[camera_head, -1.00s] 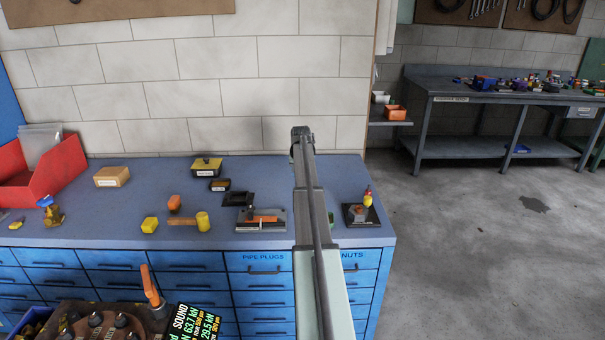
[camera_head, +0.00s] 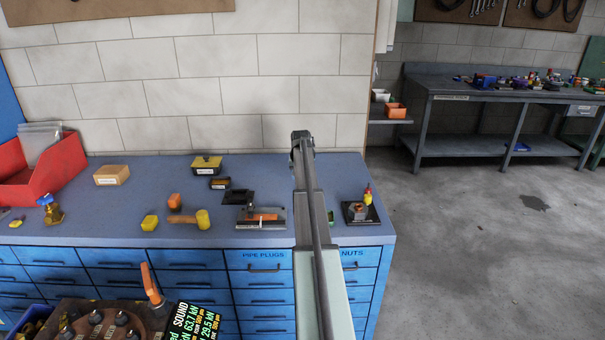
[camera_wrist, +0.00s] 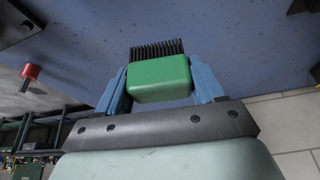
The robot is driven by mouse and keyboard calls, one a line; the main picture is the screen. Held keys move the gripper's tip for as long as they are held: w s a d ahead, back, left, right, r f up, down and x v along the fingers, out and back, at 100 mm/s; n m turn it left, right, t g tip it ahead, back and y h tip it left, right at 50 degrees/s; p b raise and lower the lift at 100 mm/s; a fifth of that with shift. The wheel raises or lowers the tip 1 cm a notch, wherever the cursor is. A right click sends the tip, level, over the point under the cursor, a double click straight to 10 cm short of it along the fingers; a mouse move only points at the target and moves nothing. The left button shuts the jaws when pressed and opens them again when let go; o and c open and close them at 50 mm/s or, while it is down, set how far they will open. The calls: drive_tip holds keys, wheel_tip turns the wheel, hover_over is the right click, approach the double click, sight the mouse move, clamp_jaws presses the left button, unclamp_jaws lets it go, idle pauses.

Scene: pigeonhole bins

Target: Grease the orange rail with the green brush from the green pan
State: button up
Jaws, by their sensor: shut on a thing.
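My gripper (camera_wrist: 160,85) is shut on the green brush (camera_wrist: 160,78) in the wrist view. Its blue fingers grip the green block from both sides, and the black bristles point away from the gripper over the blue bench top. In the head view my arm hides the gripper and brush. An orange strip, apparently the orange rail (camera_head: 270,213), lies on a grey metal plate just left of my arm. A small green patch (camera_head: 330,216) shows right of my arm, mostly hidden; I cannot tell if it is the green pan.
A dark plate with a red-topped part (camera_head: 367,196) stands right of my arm. A red bin (camera_head: 60,165) stands far left.

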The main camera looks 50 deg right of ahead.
drive_tip(key=shift+f, duration=3.7)
drive_tip(key=o, duration=1)
drive_tip(key=shift+r, duration=0.45)
drive_tip(key=shift+c, duration=0.4)
drive_tip(key=c, duration=1.4)
drive_tip(key=shift+r, duration=4)
